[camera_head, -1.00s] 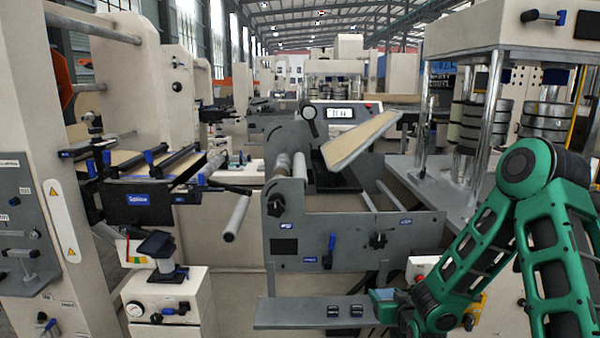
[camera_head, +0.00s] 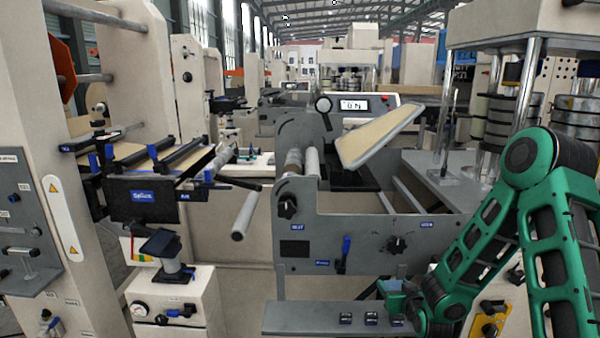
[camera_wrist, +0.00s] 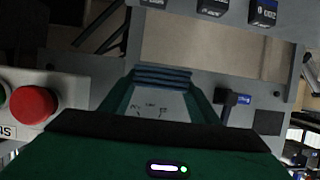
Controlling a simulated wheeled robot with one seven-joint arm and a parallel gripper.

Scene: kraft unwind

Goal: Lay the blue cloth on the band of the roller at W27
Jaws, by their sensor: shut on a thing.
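My gripper (camera_head: 394,290) is low on the right in the head view, just above the right end of a grey shelf. In the wrist view its two green fingers (camera_wrist: 162,90) are shut on a folded blue cloth (camera_wrist: 162,77), held in the air. The cloth is small and hard to make out in the head view. A light roller with a brown band (camera_head: 295,162) sits on the left side of the grey machine in the middle. A bare grey roller (camera_head: 246,214) sticks out left of it. I cannot read W27 on either.
The grey shelf (camera_head: 290,318) carries several dark labelled blocks (camera_head: 346,319). A red button (camera_wrist: 34,103) and a blue-handled lever (camera_wrist: 236,98) show in the wrist view. A tilted tan board (camera_head: 378,137) rises over the machine. The splice table (camera_head: 142,195) stands at left.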

